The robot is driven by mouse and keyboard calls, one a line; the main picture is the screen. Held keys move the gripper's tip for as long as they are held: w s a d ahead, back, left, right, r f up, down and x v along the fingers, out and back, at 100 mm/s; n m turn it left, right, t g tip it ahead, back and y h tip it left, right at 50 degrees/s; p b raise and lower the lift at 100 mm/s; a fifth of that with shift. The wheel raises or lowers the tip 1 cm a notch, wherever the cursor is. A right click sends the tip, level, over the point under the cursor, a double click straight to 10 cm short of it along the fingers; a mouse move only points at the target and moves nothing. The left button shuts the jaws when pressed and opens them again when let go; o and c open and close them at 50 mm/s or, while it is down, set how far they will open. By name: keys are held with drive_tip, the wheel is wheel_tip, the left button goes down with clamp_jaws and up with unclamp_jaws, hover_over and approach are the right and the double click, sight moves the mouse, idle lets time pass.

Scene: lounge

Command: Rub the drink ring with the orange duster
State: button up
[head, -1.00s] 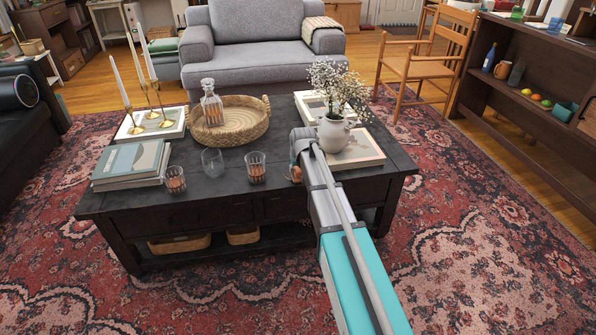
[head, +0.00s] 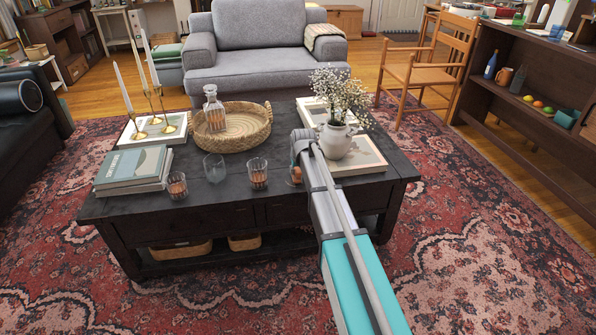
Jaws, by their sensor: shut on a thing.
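My arm reaches from the lower right over the front right of the dark coffee table (head: 235,192). My gripper (head: 297,168) is at its far end, low over the tabletop, with its fingers mostly hidden by my own wrist. A small orange patch of the orange duster (head: 295,178) shows at the left of the wrist, held in my gripper close to the tabletop. Whether it touches the wood cannot be told. The drink ring cannot be made out; that part of the table is partly covered by my arm.
Tumblers (head: 257,174) stand just left of my gripper. A white vase (head: 336,140) of flowers stands close on the right, by a book (head: 362,160). Behind are a woven tray (head: 246,140) and decanter (head: 214,110); stacked books (head: 132,170) and candlesticks are at left.

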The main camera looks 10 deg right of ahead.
sight(297, 181)
drive_tip(key=shift+w+f, duration=0.15)
drive_tip(key=shift+w, duration=1.65)
drive_tip(key=shift+s, duration=0.1)
drive_tip(key=shift+s, duration=1.95)
drive_tip(key=shift+s, duration=0.15)
drive_tip(key=shift+s, duration=1.8)
drive_tip(key=shift+w, duration=0.1)
drive_tip(key=shift+a, duration=0.55)
